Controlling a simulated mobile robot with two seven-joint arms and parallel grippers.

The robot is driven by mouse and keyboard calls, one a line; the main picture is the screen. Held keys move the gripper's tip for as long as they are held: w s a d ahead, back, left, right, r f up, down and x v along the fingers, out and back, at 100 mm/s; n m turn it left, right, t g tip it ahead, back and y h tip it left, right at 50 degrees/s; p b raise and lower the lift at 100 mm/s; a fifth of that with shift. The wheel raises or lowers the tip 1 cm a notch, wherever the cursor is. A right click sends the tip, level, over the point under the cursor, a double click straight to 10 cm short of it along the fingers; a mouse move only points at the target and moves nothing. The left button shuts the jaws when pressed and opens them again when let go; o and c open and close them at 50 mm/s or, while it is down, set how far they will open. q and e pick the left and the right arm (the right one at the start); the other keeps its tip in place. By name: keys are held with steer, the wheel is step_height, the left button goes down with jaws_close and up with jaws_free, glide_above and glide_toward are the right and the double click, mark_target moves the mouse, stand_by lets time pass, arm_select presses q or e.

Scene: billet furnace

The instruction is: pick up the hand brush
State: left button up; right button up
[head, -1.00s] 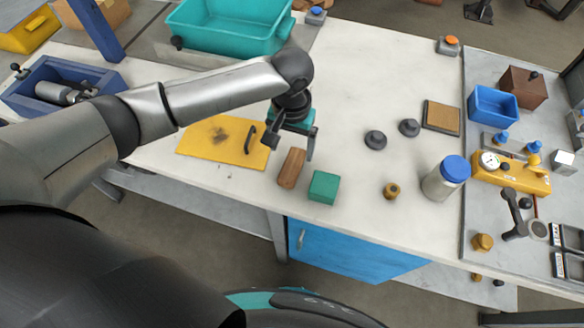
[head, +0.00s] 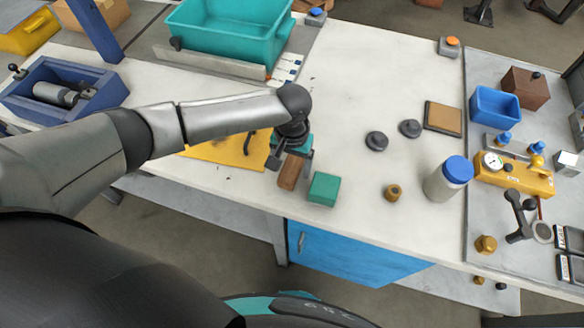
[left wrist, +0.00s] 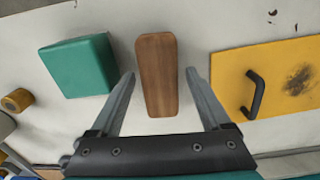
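The hand brush shows as a brown wooden block (head: 289,177) on the white bench, partly covered by my left gripper in the head view. In the left wrist view its long wooden top (left wrist: 158,80) points away from the palm; no bristles show. My left gripper (head: 290,160) is open above the brush. In the left wrist view one finger is on each side of the brush, with a gap on both sides. My right gripper is in neither view.
A green block (head: 323,188) lies just right of the brush. A yellow plate with a black handle (head: 232,150) lies to its left. A brass knob (head: 393,192) and a blue-capped jar (head: 447,180) stand farther right. The bench's front edge is close.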

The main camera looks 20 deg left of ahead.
mark_target(292, 165)
arm_select(q)
jaws_close()
stand_by(0.4)
steer(key=shift+r, duration=0.2)
step_height(292, 165, up, 20)
steer(key=p, duration=0.3)
steer(key=shift+f, duration=0.1)
steer(key=c, duration=0.5)
jaws_free()
steer(key=c, duration=0.6)
